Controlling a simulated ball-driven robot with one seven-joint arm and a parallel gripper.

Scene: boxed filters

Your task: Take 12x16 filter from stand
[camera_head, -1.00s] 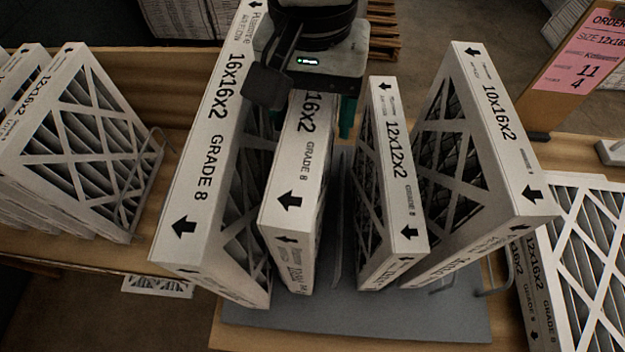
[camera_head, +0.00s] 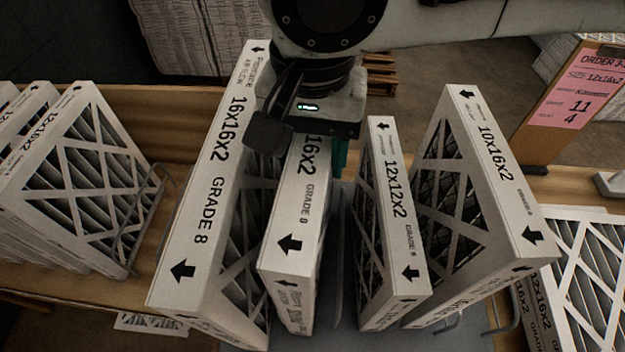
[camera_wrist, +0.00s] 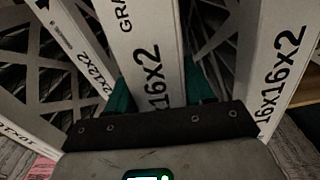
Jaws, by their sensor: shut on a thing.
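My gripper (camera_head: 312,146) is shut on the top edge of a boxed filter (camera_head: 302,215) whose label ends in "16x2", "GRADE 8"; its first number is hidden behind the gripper. In the wrist view the teal fingers of my gripper (camera_wrist: 158,92) lie on both sides of this filter (camera_wrist: 145,35). The filter stands upright in the grey stand (camera_head: 465,335), between a taller 16x16x2 filter (camera_head: 205,200) on its left and a 12x12x2 filter (camera_head: 397,210) on its right.
A 10x16x2 filter (camera_head: 495,170) stands at the right of the stand. More 12x16x2 filters (camera_head: 75,165) stand at the left; others (camera_head: 585,270) lie at the right. A pink order card (camera_head: 570,95) is on a board. The 16x16x2 filter is very close to the held one.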

